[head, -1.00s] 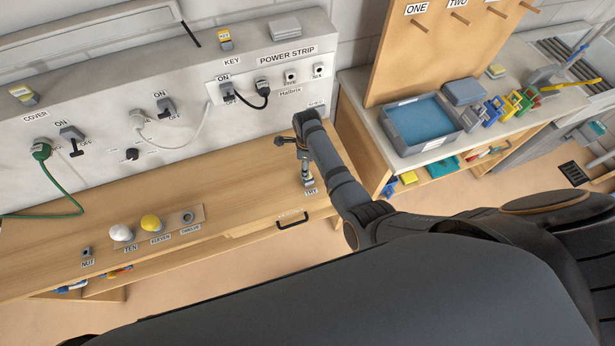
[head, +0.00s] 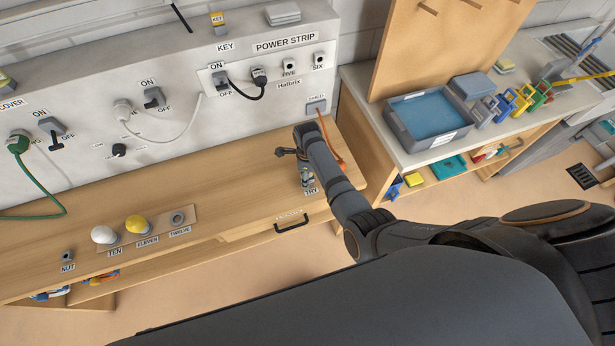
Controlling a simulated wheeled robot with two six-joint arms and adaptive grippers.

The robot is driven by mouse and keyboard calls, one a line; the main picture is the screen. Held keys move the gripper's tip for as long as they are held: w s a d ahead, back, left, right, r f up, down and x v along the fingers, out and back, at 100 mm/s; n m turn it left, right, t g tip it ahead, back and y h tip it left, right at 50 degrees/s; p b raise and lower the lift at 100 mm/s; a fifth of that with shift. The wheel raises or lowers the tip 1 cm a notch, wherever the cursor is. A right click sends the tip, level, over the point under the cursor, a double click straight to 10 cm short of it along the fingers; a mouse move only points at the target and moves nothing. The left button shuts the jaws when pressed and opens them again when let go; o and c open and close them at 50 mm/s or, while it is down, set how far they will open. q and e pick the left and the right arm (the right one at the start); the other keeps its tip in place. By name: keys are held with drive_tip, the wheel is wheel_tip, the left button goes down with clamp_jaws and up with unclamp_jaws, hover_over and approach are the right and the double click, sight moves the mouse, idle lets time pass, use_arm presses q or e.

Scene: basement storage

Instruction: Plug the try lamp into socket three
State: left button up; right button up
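The TRY label (head: 311,191) is on the front right of the wooden bench. A small metallic and grey upright item (head: 307,178) stands just behind it, partly hidden by my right arm; it may be the try lamp. An orange cord (head: 335,143) runs behind my arm near the bench's right end. My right gripper (head: 283,152) is above the bench, left of the wrist, its fingers too small and dark to read. My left gripper is not in view.
A black plug (head: 259,76) sits in the power strip. A white plug (head: 123,109) and a green plug (head: 18,143) are in the wall panel. White and yellow bulbs (head: 104,234) (head: 135,224) stand at the bench's front left. The bench middle is clear.

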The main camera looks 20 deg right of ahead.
drive_tip(key=shift+c, duration=0.2)
drive_tip(key=c, duration=0.9)
drive_tip(key=shift+r, duration=0.1)
drive_tip(key=shift+r+p, duration=0.65)
drive_tip(key=shift+p, duration=0.25)
drive_tip(key=shift+r+p, duration=1.25)
drive_tip(key=shift+p, duration=0.1)
